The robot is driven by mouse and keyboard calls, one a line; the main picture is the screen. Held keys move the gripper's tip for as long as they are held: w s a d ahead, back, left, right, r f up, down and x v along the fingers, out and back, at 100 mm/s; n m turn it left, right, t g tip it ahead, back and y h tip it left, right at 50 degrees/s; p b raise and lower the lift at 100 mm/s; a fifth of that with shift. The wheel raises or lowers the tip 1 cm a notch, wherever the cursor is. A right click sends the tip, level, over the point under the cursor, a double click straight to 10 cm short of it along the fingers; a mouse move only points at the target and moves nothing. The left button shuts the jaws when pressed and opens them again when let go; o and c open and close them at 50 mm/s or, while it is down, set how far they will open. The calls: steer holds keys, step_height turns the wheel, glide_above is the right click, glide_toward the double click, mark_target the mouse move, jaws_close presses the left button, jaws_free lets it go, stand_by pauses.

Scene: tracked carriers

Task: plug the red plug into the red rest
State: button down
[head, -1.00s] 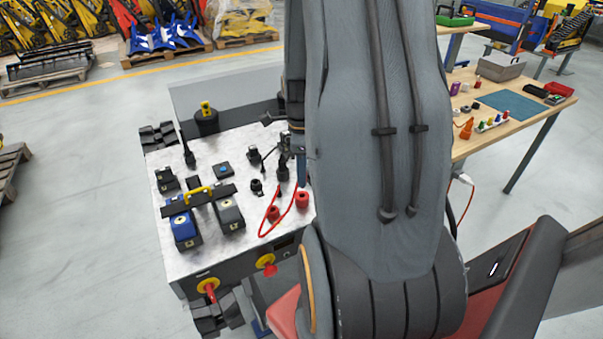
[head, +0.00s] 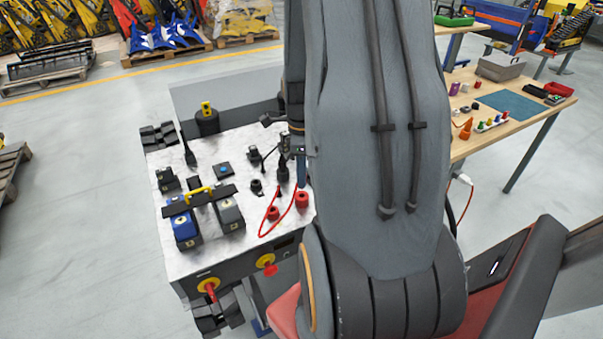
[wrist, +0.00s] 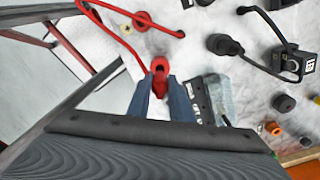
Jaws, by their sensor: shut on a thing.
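My gripper (wrist: 160,88) is shut on the red plug (wrist: 160,84), seen in the wrist view between the two dark fingertips. A red cable loops from it up and left. A red round fitting (wrist: 160,63), which I take for the red rest, shows right at the plug's far end. I cannot tell how deep the plug sits in it. In the head view the red rest (head: 302,199) stands at the right edge of the pale panel, just below my gripper, whose tips are mostly hidden by my arm. A second red fitting (head: 273,213) stands to its left.
The pale panel (head: 205,155) also bears black plugs and sockets, and blue and grey blocks under a yellow-handled bar (head: 198,193). Red knobs (head: 267,265) are on its front. A wooden table (head: 465,148) with small parts is to the right.

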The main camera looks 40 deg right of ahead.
steer(key=shift+f+b, duration=1.3)
steer(key=shift+f, duration=1.05)
steer(key=c, duration=1.5)
jaws_free()
steer(key=shift+r, duration=0.15)
steer(key=shift+r+b, duration=0.65)
steer(key=shift+r, duration=3.15)
steer(key=s+a+n, duration=0.1)
steer(key=a+n, duration=0.7)
steer(key=n, duration=0.1)
steer(key=a+r+n, duration=0.1)
steer(key=a+n, duration=0.7)
steer(key=n, duration=0.1)
steer(key=s+a+n+t, duration=0.1)
steer(key=a+n, duration=0.7)
steer(key=shift+s+a+r+n, duration=0.15)
steer(key=shift+s+r+n, duration=0.2)
steer(key=shift+r+n, duration=0.05)
